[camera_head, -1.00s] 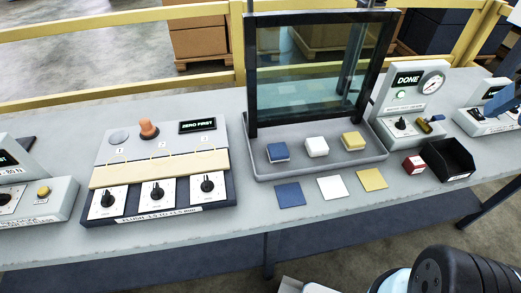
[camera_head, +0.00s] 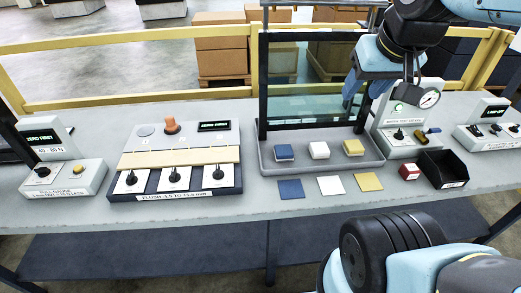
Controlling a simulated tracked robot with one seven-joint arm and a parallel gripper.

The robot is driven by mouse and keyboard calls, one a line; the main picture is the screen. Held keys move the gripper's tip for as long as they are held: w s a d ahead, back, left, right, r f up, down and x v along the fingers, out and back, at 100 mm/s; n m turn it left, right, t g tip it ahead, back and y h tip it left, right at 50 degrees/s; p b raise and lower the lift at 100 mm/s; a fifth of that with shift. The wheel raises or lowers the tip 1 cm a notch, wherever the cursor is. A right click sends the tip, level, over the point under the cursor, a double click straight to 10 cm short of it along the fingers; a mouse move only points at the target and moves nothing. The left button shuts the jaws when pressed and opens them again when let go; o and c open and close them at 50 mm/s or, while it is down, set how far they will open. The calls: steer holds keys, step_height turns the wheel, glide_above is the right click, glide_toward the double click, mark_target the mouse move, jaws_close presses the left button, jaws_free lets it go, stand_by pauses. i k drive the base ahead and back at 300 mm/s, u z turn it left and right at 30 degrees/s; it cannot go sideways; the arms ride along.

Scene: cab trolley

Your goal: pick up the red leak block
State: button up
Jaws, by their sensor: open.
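The red leak block (camera_head: 409,172) is a small red cube with a pale front face. It stands on the grey bench top, just left of the black open bin (camera_head: 443,168) and right of the grey tray. My gripper (camera_head: 378,92) is at the upper right, high above the bench, with blue fingers pointing down. It is open and I see nothing between the fingers. It is up and to the left of the red block, well apart from it, in front of the glass screen's right edge.
A tray (camera_head: 268,164) holds blue, white and yellow blocks before a framed glass screen (camera_head: 310,95). Coloured squares lie in front. A gauge panel (camera_head: 402,120) stands behind the red block. A knob panel (camera_head: 175,160) is to the left. Bench in front of the block is clear.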

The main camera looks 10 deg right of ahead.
mark_target(409, 171)
steer(key=u, duration=0.15)
steer(key=k, duration=0.9)
steer(key=u, duration=0.25)
steer(key=i, duration=0.95)
steer(key=z, duration=1.25)
